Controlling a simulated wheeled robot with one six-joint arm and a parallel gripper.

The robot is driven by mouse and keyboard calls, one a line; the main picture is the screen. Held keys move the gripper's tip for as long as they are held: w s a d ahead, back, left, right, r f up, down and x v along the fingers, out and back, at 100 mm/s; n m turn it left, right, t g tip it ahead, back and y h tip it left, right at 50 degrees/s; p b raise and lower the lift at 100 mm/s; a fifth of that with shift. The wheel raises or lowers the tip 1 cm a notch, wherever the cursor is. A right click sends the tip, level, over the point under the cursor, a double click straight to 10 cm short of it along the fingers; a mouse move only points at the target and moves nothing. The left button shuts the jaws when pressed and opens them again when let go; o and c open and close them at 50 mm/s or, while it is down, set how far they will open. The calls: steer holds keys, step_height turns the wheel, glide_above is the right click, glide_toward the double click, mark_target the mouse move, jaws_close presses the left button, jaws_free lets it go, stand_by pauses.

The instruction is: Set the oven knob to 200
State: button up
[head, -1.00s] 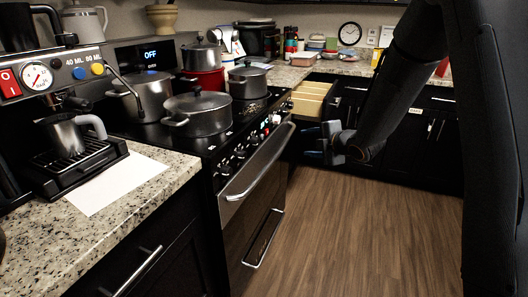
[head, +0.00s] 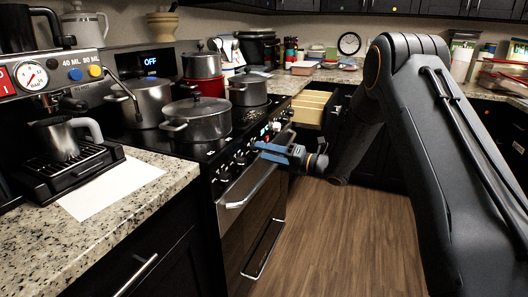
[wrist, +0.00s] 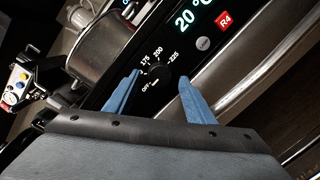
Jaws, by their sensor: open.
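The oven knob (wrist: 158,73) is a dark dial on the black front panel, with OFF, 175, 200 and 225 printed around it in the wrist view. Its pointer is too dark and small to read. My gripper (wrist: 159,77) is open, its blue fingers on either side of the knob in the picture; I cannot tell whether they touch it. In the head view my gripper (head: 262,151) is at the right part of the knob row on the stove (head: 228,165), and hides part of that row.
The oven handle (head: 250,182) runs below the knob row. Pots (head: 197,120) stand on the cooktop. An open drawer (head: 312,105) is beyond the gripper. The floor in front is clear.

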steer(key=shift+w+a, duration=0.3)
steer(key=shift+a, duration=0.3)
steer(key=c, duration=1)
steer(key=shift+c, duration=0.2)
